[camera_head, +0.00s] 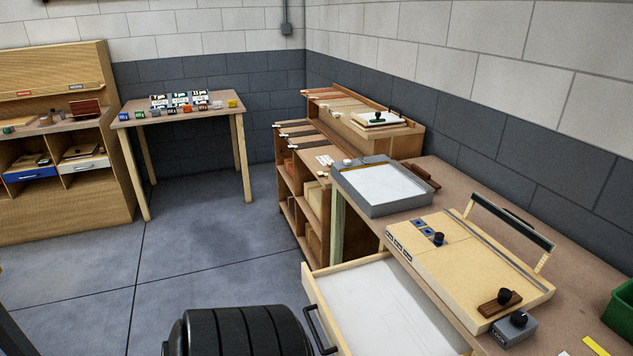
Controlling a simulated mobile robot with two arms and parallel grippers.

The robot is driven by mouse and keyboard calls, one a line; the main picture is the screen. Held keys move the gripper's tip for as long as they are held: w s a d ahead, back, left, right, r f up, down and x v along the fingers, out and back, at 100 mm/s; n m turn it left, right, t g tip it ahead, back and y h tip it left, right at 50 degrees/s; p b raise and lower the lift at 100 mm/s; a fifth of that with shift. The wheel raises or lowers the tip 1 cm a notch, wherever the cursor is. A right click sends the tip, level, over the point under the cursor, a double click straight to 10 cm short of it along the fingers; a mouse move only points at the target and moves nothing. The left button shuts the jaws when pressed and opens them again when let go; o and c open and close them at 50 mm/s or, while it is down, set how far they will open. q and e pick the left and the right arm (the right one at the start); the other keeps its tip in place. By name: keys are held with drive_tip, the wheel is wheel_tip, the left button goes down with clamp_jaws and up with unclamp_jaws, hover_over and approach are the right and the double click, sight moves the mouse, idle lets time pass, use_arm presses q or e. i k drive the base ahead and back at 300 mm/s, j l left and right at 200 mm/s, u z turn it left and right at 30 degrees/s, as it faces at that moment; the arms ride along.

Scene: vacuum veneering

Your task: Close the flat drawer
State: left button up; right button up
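The flat drawer (375,305) stands pulled out from under the worktop at the lower right. It is a shallow, pale wooden drawer with a white or light grey inside, which looks empty apart from faint lines. Its front panel (322,303) faces left and carries a black bar handle (321,332). The drawer's near end is cut off by the bottom edge of the picture. Neither of my grippers is in view, and nothing is seen touching the handle.
A black ribbed round object (237,332) stands at the bottom, just left of the handle. The worktop (585,290) carries a wooden board with a raised bar (470,270), a grey framed tray (382,205) and a green bin (621,312). Open floor (215,255) lies left of the drawer.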

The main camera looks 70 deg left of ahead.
sight(371, 306)
drive_tip(key=u, duration=0.5)
drive_tip(key=j+u, duration=0.1)
drive_tip(key=u, duration=0.35)
drive_tip(key=j+u, duration=0.1)
drive_tip(key=u, duration=0.85)
drive_tip(key=i+l, duration=0.2)
drive_tip(key=i+z, duration=0.05)
drive_tip(key=i, duration=0.05)
